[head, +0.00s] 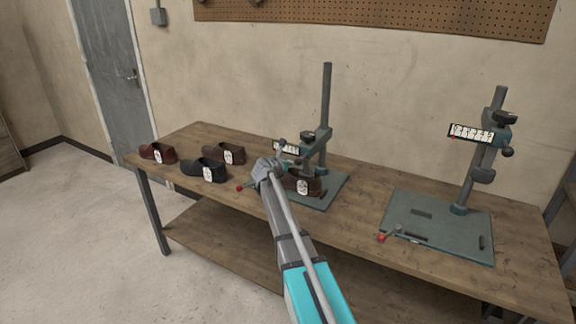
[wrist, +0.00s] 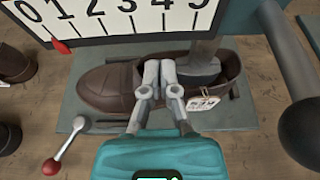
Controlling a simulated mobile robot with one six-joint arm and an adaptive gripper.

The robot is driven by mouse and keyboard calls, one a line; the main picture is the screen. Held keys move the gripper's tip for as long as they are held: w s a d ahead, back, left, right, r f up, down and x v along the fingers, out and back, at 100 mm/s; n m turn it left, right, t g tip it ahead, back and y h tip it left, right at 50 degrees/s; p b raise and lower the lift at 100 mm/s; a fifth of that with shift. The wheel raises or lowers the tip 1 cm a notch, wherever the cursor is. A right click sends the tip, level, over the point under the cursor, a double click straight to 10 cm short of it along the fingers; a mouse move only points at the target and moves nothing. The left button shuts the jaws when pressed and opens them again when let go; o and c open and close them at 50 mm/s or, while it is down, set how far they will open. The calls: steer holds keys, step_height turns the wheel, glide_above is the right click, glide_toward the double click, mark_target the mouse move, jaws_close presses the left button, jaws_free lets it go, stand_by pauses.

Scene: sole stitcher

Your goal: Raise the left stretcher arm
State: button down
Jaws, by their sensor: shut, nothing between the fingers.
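The left stretcher (head: 326,110) is a dark green-grey stand with a post, a low arm with a black knob (head: 308,136) and a white scale plate (head: 287,148). A brown shoe (head: 311,187) with a tag lies on its base. In the wrist view the stretcher's dark foot (wrist: 203,66) reaches into the opening of the shoe (wrist: 110,88). The scale plate (wrist: 110,18) has a red pointer (wrist: 61,46) near its low end. My gripper (head: 265,166) is shut and empty, its fingertips (wrist: 159,68) over the shoe in the wrist view; contact cannot be told.
A red-knobbed lever (wrist: 52,166) sits at the base's front left. A dark ball-ended handle (wrist: 312,130) is close on the right. Several shoes (head: 204,170) stand left on the wooden table (head: 360,221). A right stretcher (head: 465,180) without a shoe stands at the right.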

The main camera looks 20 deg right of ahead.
steer(key=shift+r+p, duration=0.65)
steer(key=shift+r, duration=0.25)
steer(key=shift+r, duration=0.1)
step_height(320, 180, up, 20)
steer(key=p, duration=2)
steer(key=shift+r+p, duration=0.2)
steer(key=shift+p, duration=0.1)
steer(key=shift+f, duration=0.2)
steer(key=s+a, duration=0.6)
steer(key=a, duration=0.1)
steer(key=shift+a+f+b, duration=0.15)
steer(key=shift+a+b, duration=0.1)
steer(key=shift+b, duration=0.15)
